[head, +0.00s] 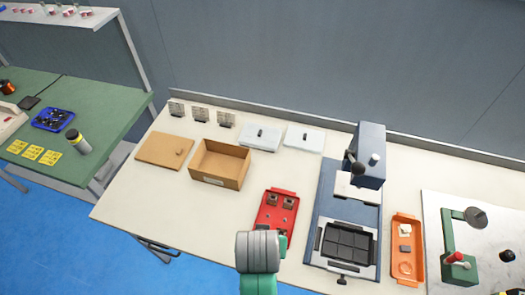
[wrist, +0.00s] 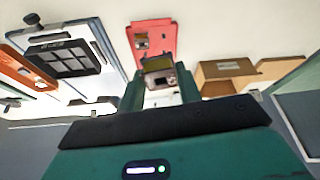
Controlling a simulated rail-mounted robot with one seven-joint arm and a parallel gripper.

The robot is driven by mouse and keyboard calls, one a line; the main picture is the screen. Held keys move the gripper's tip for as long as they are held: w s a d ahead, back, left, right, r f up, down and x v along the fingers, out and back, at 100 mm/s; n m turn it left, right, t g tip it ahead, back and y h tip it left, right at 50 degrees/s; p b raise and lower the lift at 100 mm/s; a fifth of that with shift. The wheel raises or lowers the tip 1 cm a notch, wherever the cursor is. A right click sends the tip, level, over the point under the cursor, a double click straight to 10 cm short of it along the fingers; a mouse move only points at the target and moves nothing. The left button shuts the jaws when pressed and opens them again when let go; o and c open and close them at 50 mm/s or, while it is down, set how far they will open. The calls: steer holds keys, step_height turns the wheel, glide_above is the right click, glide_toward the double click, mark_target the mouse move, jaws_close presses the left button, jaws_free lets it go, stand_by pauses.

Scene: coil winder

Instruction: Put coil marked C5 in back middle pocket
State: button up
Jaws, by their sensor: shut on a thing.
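My gripper (wrist: 158,82) is shut on a small coil (wrist: 158,68), dark with an olive-brown top, held between its green fingers. Its marking cannot be read. In the head view my grey wrist link hides most of the gripper and the held coil. The black pocketed block (head: 348,243), with two rows of pockets that look empty, sits on the blue-grey machine base to the right. It also shows in the wrist view (wrist: 62,62). The red tray (head: 266,228) lies just beyond my gripper, with two brown coils (head: 273,199) at its far end; it shows in the wrist view (wrist: 165,42).
An orange tray (head: 407,270) lies right of the machine base (head: 325,195). The upright press (head: 370,145) stands behind the pockets. An open cardboard box (head: 220,180) and a cork board (head: 160,150) lie left. The table's front left is clear.

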step_height(320, 180, up, 15)
steer(key=s+n+p, duration=0.1)
steer(key=p, duration=1.7)
steer(key=shift+s+d+f, duration=0.15)
steer(key=shift+f, duration=0.2)
